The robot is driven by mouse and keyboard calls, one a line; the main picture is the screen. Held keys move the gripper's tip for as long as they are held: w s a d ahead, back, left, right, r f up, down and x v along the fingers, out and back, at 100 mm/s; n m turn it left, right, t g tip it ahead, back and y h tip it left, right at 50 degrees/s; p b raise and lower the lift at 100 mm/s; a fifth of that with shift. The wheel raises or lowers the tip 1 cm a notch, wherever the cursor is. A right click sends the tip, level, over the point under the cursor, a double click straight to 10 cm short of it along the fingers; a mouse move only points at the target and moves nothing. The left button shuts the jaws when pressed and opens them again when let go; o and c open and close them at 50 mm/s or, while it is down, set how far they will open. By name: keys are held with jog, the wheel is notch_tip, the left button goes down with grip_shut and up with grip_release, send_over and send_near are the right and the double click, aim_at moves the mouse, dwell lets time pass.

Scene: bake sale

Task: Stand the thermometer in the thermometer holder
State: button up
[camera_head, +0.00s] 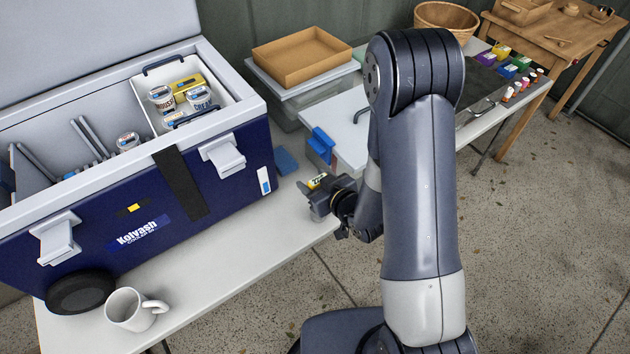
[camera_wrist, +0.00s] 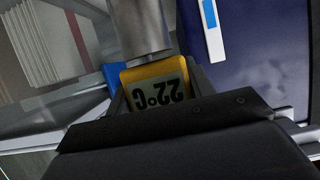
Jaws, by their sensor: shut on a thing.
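The thermometer (camera_wrist: 160,88) has a yellow body and a grey display that reads 22°C upside down in the wrist view. My gripper (camera_wrist: 160,105) is shut on its yellow body. I cannot clearly pick out the thermometer holder in the head view.
The open blue cooler (camera_head: 225,185) fills the table's left side. A white mug (camera_head: 125,308) and a black round thing (camera_head: 80,291) stand before it. A blue flat item (camera_head: 287,162) lies near its right side. A white-lidded box (camera_head: 345,125) stands behind my gripper.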

jog(key=shift+f+b, duration=0.35)
jog(key=o, duration=1)
jog(key=shift+r, duration=0.1)
jog(key=shift+c, duration=0.2)
jog(key=shift+r, duration=0.1)
jog(key=shift+r+p, duration=0.55)
jog(key=shift+p, duration=0.4)
jog(key=b+v, duration=0.1)
jog(key=v, duration=1.1)
jog(key=shift+f, duration=0.25)
